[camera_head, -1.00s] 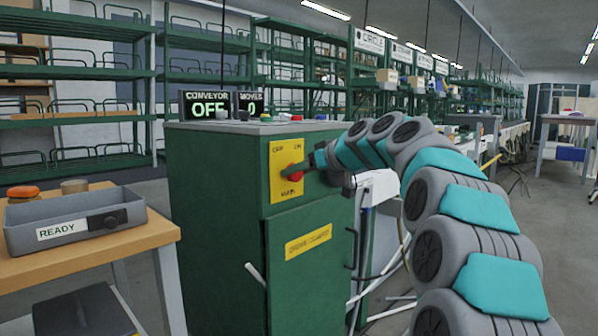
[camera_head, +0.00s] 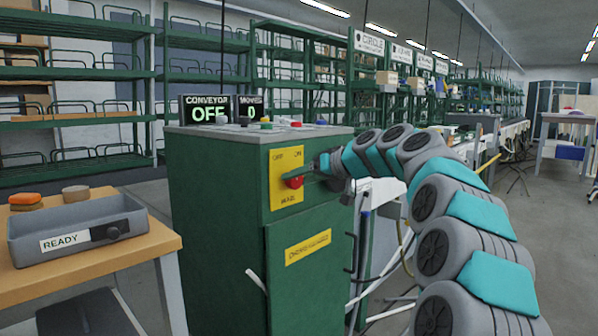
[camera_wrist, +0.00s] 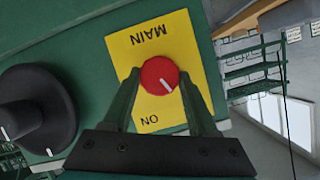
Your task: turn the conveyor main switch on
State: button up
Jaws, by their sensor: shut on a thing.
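The conveyor main switch is a red round knob (camera_head: 293,182) on a yellow plate (camera_head: 286,198) on the front of a green cabinet. In the wrist view the knob (camera_wrist: 159,75) shows a white pointer mark aimed to the lower right, away from the word ON at the lower left. The OFF label is hidden there. My gripper (camera_wrist: 158,72) is shut on the knob, one dark green finger on each side. In the head view my gripper (camera_head: 306,172) reaches it from the right. The display (camera_head: 208,115) reads CONVEYOR OFF.
A black dial (camera_wrist: 38,110) sits left of the plate in the wrist view. A wooden table (camera_head: 150,240) with a grey READY tray (camera_head: 75,238) stands left of the cabinet (camera_head: 215,225). Pipes and cables hang right of it. Green shelves (camera_head: 80,126) stand behind.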

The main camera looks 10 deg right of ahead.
jog(key=m+y+p, duration=0.1)
jog(key=m+p, duration=0.1)
jog(key=p, duration=0.1)
jog(key=m+g+y+p, duration=0.1)
jog(key=m+y+p, duration=0.1)
jog(key=m+p, duration=0.1)
jog(key=m+y+p, duration=0.1)
jog(key=m+p, duration=0.1)
jog(key=p, duration=0.1)
jog(key=shift+w+d+f+g+y, duration=0.15)
jog(key=shift+w+d+g+y, duration=0.05)
jog(key=shift+d+g+y, duration=0.1)
jog(key=shift+f+m+y+p, duration=0.15)
jog(key=shift+m+y+p, duration=0.15)
jog(key=shift+m+p, duration=0.6)
jog(key=shift+f, duration=0.1)
jog(key=o, duration=1.4)
jog(key=shift+d, duration=0.1)
